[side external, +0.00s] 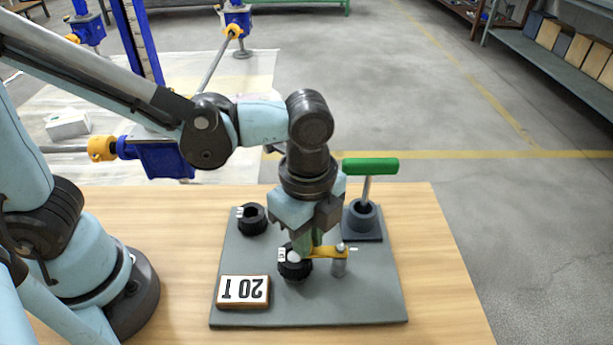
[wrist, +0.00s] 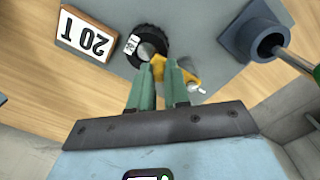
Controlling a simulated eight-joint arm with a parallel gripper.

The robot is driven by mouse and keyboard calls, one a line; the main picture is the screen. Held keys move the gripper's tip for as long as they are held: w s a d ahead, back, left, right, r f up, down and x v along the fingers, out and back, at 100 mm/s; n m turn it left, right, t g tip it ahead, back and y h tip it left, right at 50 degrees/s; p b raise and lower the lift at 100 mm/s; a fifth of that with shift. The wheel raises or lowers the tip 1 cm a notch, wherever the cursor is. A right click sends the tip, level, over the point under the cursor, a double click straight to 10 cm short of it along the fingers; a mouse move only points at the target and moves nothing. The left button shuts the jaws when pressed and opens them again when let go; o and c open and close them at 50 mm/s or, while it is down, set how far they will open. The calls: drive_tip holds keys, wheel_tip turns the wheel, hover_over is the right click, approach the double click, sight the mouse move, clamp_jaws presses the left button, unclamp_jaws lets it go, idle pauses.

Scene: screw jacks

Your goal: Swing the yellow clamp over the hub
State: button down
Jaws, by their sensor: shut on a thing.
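The yellow clamp (side external: 326,252) is a flat arm on a grey post (side external: 339,264) at the front right of the grey board. In the wrist view the clamp (wrist: 184,72) reaches from its post to the rim of a black hub. My gripper (side external: 309,246) points down and is shut on the clamp; its green fingers (wrist: 163,76) meet around it in the wrist view. The black hub (side external: 295,269) with a white label sits left of the post, and also shows in the wrist view (wrist: 153,46). The clamp's end lies at the hub's edge; the fingers partly hide it.
A second black ring (side external: 251,218) is at the back left. A holder (side external: 362,220) with a green-handled tool (side external: 370,166) stands at the back right. The board's front right (side external: 375,305) is clear.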

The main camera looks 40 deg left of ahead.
drive_tip(key=c, duration=1.1)
unclamp_jaws()
drive_tip(key=shift+r, duration=0.15)
wheel_tip(320, 180, up, 12)
drive_tip(key=w+a+f+n+t, duration=0.1)
drive_tip(key=a+f+n+t, duration=0.2)
drive_tip(key=a+n, duration=0.6)
drive_tip(key=w+a+f+n+t, duration=0.1)
drive_tip(key=a+f+n+t, duration=0.2)
drive_tip(key=a+n, duration=0.6)
drive_tip(key=shift+w+a+t, duration=0.4)
drive_tip(key=shift+a+t, duration=0.2)
